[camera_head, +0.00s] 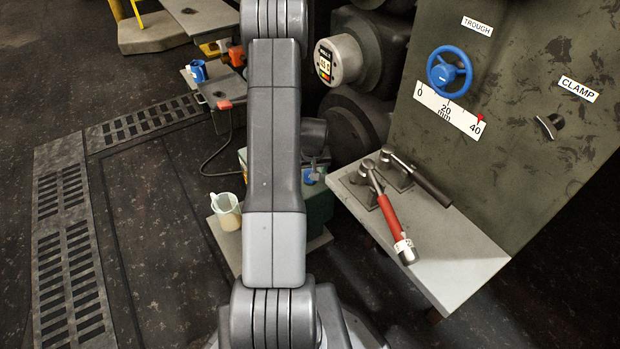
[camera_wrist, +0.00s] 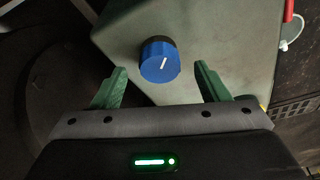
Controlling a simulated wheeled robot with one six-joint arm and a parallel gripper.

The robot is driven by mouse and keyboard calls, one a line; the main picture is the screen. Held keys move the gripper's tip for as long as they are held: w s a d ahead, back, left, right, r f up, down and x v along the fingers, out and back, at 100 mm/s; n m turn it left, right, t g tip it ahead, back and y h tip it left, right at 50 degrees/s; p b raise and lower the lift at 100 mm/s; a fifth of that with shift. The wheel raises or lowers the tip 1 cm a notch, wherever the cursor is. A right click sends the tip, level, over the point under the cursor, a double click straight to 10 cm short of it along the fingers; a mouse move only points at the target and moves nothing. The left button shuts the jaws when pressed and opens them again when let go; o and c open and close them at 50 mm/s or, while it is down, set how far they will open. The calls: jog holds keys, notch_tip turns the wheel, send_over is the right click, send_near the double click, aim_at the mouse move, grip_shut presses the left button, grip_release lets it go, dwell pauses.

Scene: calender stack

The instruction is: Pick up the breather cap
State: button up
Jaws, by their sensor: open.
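The breather cap is most likely the round blue cap (camera_wrist: 160,62) with a white line on its face, seated on top of a grey-green housing (camera_wrist: 222,45) in the wrist view. My gripper (camera_wrist: 160,70) is open, with one green finger to the left of the cap and one to the right. Both fingers appear apart from the cap, and nothing is held. In the head view my arm hides most of this spot. A small blue patch (camera_head: 309,178) shows beside the arm above a green box (camera_head: 320,207); I cannot tell if it is the cap.
A beaker (camera_head: 226,212) stands left of my arm. On the right, a grey shelf (camera_head: 455,262) carries a red-handled lever (camera_head: 390,215) and a black-handled one (camera_head: 425,182). A panel with a blue handwheel (camera_head: 449,72) rises behind. A blue mug (camera_head: 198,71) stands at back left.

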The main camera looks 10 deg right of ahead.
jog(key=shift+w+f, duration=0.15)
jog(key=shift+f, duration=0.45)
jog(key=c, duration=1.1)
notch_tip(320, 180, up, 10)
jog(key=p, duration=0.3)
jog(key=shift+r, duration=0.1)
